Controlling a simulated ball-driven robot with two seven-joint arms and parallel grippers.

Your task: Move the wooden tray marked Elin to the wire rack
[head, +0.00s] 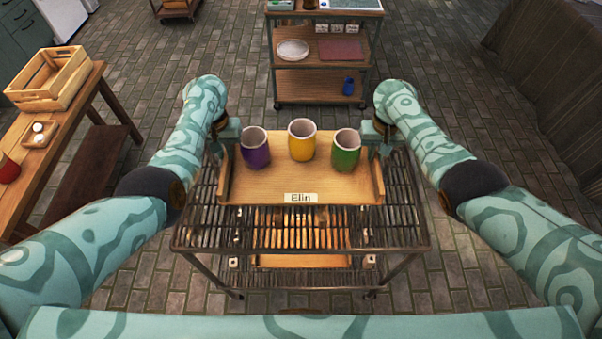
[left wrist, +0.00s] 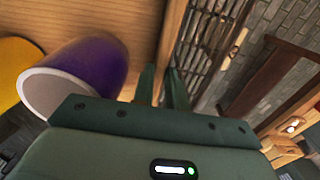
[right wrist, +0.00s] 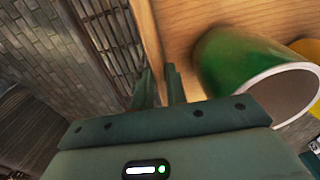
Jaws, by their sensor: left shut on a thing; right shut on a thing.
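The wooden tray marked Elin (head: 262,186) is at the wire rack (head: 405,215), over the back and middle of its top shelf. I cannot tell whether it touches the slats. It carries a purple cup (head: 256,152), a yellow cup (head: 302,143) and a green cup (head: 345,154), all upright. My left gripper (head: 226,140) is shut on the tray's left side wall; its fingers also show in the left wrist view (left wrist: 163,85). My right gripper (head: 380,140) is shut on the right side wall; its fingers also show in the right wrist view (right wrist: 158,85).
Bare slats lie left, right and in front of the tray. A lower wooden board (head: 300,261) shows under the rack. A shelf cart (head: 318,52) stands behind. A wooden table (head: 75,105) with a crate (head: 50,80) is at the left. Brick floor surrounds the rack.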

